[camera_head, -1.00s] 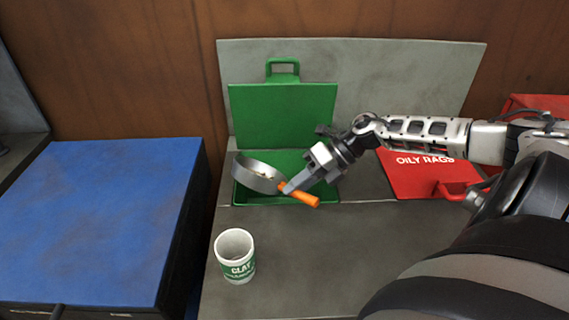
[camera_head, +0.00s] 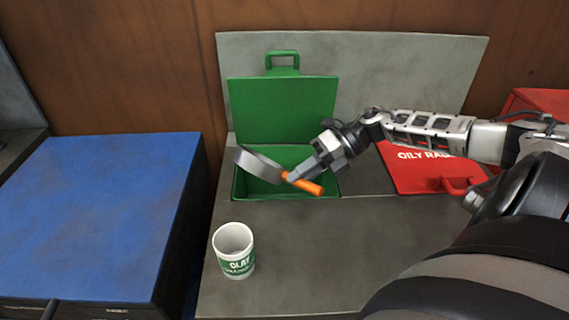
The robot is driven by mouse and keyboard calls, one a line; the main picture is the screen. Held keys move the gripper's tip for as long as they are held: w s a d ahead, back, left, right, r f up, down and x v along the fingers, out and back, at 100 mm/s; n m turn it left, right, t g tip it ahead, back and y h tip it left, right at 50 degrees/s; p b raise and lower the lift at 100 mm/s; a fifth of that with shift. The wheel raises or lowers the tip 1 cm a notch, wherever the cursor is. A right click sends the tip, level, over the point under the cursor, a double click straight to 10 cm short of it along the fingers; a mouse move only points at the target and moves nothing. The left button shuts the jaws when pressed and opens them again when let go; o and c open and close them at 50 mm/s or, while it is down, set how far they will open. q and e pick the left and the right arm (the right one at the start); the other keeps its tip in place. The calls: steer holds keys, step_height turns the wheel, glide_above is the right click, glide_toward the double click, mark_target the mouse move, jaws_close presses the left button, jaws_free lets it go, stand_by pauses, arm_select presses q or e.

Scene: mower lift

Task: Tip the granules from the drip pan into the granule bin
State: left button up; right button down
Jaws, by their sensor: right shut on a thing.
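The drip pan (camera_head: 259,165) is a round grey metal pan with an orange handle (camera_head: 308,186). My right gripper (camera_head: 292,177) is shut on the handle and holds the pan over the green granule bin (camera_head: 239,188). The pan is tilted steeply, so its inside is mostly hidden and I cannot make out granules in it. The bin is set in the grey bench, and its green lid (camera_head: 283,110) stands open behind the opening. The bin's floor is partly hidden by the pan and gripper. My left gripper is not in view.
A white and green cup marked CLAY (camera_head: 234,251) stands on the bench in front of the bin. A red OILY RAGS lid (camera_head: 415,175) lies to the right, partly behind my right arm. A blue-topped cabinet (camera_head: 95,215) is at the left. The bench front is otherwise clear.

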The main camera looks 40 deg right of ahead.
steer(key=shift+d, duration=0.1)
arm_select(q)
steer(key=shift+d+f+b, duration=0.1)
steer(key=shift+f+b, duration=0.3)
steer(key=shift+b, duration=0.3)
arm_select(e)
steer(key=shift+d+r+y, duration=0.1)
steer(key=shift+d+y, duration=0.05)
steer(key=shift+y, duration=0.35)
arm_select(q)
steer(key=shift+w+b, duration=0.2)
steer(key=shift+b, duration=0.25)
arm_select(e)
steer(key=shift+d+r+m+y, duration=0.1)
steer(key=shift+d+m+y, duration=0.1)
steer(key=shift+m+y, duration=0.1)
arm_select(q)
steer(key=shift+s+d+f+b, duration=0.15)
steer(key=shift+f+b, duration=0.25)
steer(key=shift+b, duration=0.05)
arm_select(e)
steer(key=shift+w+d+r+y, duration=0.1)
steer(key=shift+d+y, duration=0.05)
steer(key=shift+y, duration=0.15)
arm_select(q)
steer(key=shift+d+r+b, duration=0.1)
steer(key=shift+b, duration=0.3)
arm_select(e)
steer(key=shift+d+y, duration=0.15)
steer(key=shift+y, duration=0.15)
